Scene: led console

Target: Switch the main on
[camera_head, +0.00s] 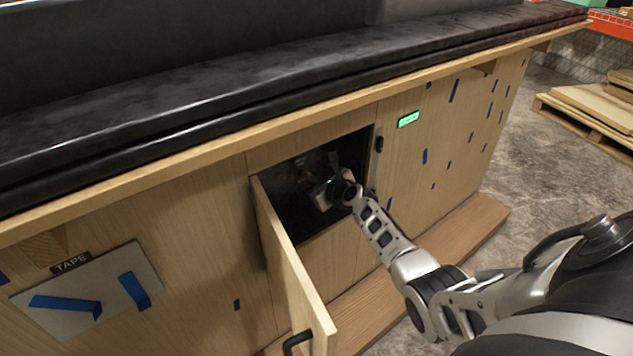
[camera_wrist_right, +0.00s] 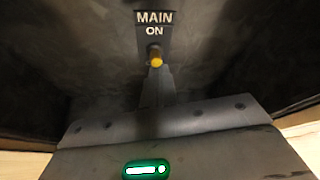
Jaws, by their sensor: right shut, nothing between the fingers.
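The main switch (camera_wrist_right: 155,57) is a small lever with a yellow-orange tip, under a label (camera_wrist_right: 154,18) reading MAIN ON, on the dark back wall of the cabinet. My right gripper (camera_wrist_right: 156,72) is shut and empty, its narrow fingers pointing at the switch from just below it in the right wrist view. Whether the fingers touch the lever I cannot tell. In the head view my right gripper (camera_head: 334,162) is inside the open compartment (camera_head: 290,180); the switch is not clear there. Which way the lever is tilted is hard to tell. My left gripper is not in view.
The wooden cabinet door (camera_head: 288,270) hangs open at the left of the compartment, with a dark handle (camera_head: 297,341). A green lit sign (camera_head: 408,119) is on the panel to the right. The dark countertop (camera_head: 250,90) overhangs above.

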